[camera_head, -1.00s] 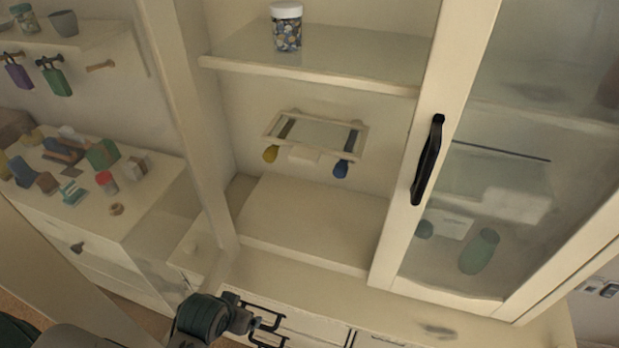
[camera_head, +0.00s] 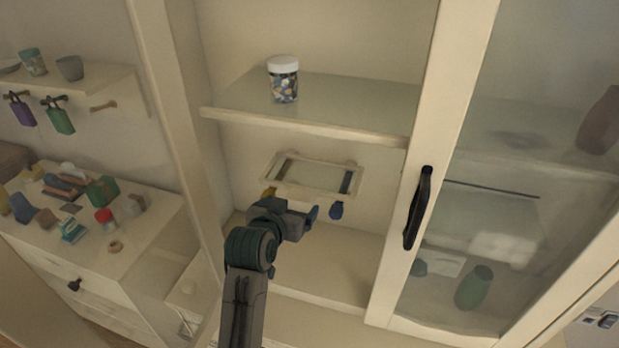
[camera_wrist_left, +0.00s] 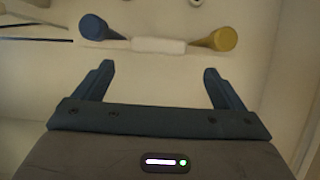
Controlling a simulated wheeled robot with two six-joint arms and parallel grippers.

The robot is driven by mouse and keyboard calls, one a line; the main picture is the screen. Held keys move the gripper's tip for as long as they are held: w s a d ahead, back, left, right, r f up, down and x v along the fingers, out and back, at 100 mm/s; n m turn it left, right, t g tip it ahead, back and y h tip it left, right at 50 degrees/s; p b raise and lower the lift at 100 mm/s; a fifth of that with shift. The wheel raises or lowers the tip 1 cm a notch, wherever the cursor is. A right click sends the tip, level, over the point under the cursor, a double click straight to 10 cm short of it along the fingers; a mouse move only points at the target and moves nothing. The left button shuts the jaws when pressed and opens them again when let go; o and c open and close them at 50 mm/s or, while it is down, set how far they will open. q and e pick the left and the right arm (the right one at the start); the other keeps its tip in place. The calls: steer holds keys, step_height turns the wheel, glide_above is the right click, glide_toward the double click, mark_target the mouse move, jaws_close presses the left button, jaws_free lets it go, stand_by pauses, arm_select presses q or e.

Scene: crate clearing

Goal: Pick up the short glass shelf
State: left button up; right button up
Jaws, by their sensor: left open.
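A small glass panel in a pale frame (camera_head: 313,176), which looks like the short glass shelf, sits in the open cabinet bay below a longer glass shelf (camera_head: 340,99). Below its front edge are a yellow knob (camera_wrist_left: 223,39) and a blue knob (camera_head: 336,210), with a white block (camera_wrist_left: 158,46) between them. My left gripper (camera_head: 294,207) is open and empty, just in front of and below the panel, partly covering the yellow knob and white block in the head view. In the left wrist view the fingers (camera_wrist_left: 160,70) point toward the block, apart from it. The right gripper is not in view.
A white-lidded jar (camera_head: 284,80) stands on the longer shelf above. The cabinet post with a black handle (camera_head: 418,208) and the glazed section bound the bay at right. A cluttered dresser (camera_head: 150,225) stands at left. The bay floor (camera_head: 335,262) is clear.

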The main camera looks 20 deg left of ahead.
mark_target(300, 198)
arm_select(q)
steer(key=shift+w+f, duration=0.25)
steer(key=shift+w, duration=0.4)
steer(key=shift+w+p, duration=0.35)
steer(key=shift+p, duration=0.2)
steer(key=p+x, duration=0.2)
steer(key=x, duration=0.1)
steer(key=shift+d, duration=0.15)
steer(key=shift+w+f, duration=0.45)
steer(key=shift+w, duration=0.15)
steer(key=shift+s+r, duration=0.1)
steer(key=shift+s, duration=0.05)
steer(key=c, duration=1.3)
